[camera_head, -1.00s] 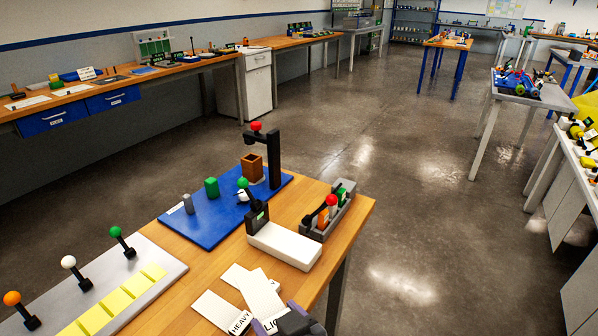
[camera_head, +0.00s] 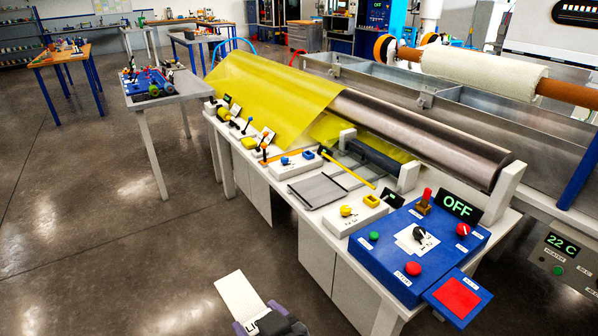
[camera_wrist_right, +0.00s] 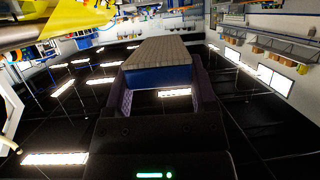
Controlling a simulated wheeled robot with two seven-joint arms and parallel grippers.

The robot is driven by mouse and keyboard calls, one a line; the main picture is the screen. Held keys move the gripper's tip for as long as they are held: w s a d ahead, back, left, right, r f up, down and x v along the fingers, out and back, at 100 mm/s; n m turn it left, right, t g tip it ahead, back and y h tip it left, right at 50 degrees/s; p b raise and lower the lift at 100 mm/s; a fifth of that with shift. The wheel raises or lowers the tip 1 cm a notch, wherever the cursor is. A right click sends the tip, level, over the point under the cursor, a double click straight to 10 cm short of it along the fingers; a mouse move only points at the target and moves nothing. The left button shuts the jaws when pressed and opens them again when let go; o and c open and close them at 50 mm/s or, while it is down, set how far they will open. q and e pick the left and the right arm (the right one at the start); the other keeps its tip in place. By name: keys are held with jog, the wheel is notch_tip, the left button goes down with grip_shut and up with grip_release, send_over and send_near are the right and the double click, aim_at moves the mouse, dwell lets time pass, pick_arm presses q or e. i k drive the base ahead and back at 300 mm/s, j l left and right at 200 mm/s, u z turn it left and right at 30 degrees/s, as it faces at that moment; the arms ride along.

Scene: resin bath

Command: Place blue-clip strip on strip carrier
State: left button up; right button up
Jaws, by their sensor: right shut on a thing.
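My right gripper (camera_head: 270,325) is at the bottom of the head view, partly cut off. It is shut on a white strip (camera_head: 239,296) with a partly hidden black label beginning "LI". The strip is held in the air over the floor, clear of the bench. In the right wrist view, the held piece has a pale top and a blue end (camera_wrist_right: 158,77) between the fingers. A grey flat plate with raised edges (camera_head: 318,190) lies on the white bench and may be the strip carrier; I cannot tell surely. My left gripper is not in view.
A blue control box (camera_head: 385,262) with knobs and an OFF display stands at the near bench end. Yellow sheet (camera_head: 265,95) and a dark roller (camera_head: 425,135) run behind the plate. Small yellow and blue knobbed blocks surround it. Open floor lies left.

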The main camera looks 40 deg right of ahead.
aim_at(316, 188)
jog(key=i+l+z, duration=0.1)
jog(key=i+z, duration=0.2)
jog(key=i, duration=0.25)
jog(key=i+z, duration=0.35)
jog(key=i, duration=0.15)
jog(key=i+j+z, duration=0.3)
jog(key=i, duration=0.25)
jog(key=i+j+z, duration=0.15)
jog(key=i+z, duration=0.15)
jog(key=z, duration=0.15)
jog(key=i+j+z, duration=0.2)
jog(key=z, duration=0.3)
jog(key=i+j+z, duration=0.25)
jog(key=z, duration=0.2)
jog(key=i+j+z, duration=0.1)
jog(key=j+z, duration=1.05)
jog(key=j, duration=0.25)
jog(key=j+z, duration=0.3)
jog(key=j, duration=0.15)
